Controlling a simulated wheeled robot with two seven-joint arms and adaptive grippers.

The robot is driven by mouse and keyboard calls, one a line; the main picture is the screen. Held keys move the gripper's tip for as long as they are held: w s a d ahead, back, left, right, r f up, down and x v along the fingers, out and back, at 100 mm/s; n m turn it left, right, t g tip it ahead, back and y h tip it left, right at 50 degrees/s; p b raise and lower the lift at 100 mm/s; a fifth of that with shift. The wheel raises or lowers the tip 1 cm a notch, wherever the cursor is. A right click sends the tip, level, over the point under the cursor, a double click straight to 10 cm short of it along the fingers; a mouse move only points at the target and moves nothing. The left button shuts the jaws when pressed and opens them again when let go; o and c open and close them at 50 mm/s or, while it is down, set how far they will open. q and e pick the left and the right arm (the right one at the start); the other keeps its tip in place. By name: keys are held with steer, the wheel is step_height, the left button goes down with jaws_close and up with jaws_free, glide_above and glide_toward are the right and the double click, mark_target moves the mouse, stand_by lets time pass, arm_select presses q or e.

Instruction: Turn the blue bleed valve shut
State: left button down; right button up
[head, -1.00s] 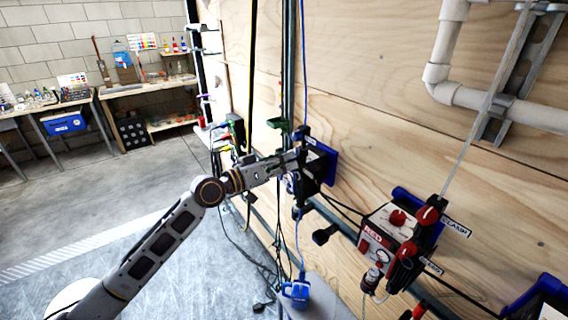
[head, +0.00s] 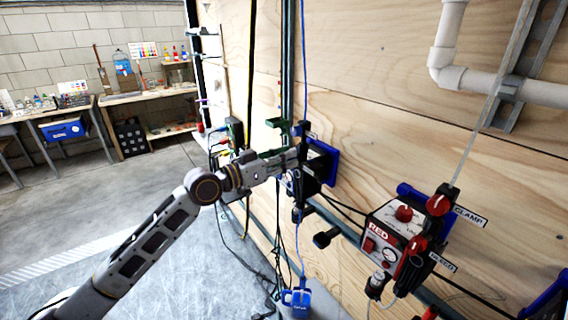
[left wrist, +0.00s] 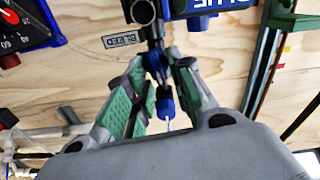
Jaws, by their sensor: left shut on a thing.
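The blue bleed valve (left wrist: 155,64) shows in the left wrist view, just below the blue unit (left wrist: 212,8) with its upside-down lettering and beside a BLEED label (left wrist: 123,40). My left gripper (left wrist: 161,62) has its green-padded fingers on either side of the valve and is shut on it. In the head view my left gripper (head: 294,160) reaches to the blue-backed unit (head: 324,164) on the plywood wall and hides most of the valve. My right gripper is in neither view.
A red unit (head: 392,232) with CLAMP and BLEED labels sits on the rail to the right. A blue fitting (head: 297,298) hangs on a hose below. A green bracket (head: 278,123) and a dark upright are close to my gripper. Open floor lies left.

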arm_select(q)
steer(key=shift+m+b, duration=0.8)
steer(key=shift+m, duration=0.1)
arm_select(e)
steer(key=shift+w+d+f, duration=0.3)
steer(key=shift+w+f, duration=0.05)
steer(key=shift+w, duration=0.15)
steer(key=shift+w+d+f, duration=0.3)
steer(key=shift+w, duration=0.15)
arm_select(q)
steer(key=c, duration=1.6)
jaws_free()
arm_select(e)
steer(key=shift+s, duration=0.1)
arm_select(q)
steer(key=shift+o, duration=0.4)
steer(key=shift+s, duration=0.1)
steer(key=shift+a, duration=0.1)
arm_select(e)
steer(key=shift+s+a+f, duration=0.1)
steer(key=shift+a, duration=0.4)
arm_select(q)
steer(key=v, duration=1.1)
steer(key=shift+s+a, duration=0.25)
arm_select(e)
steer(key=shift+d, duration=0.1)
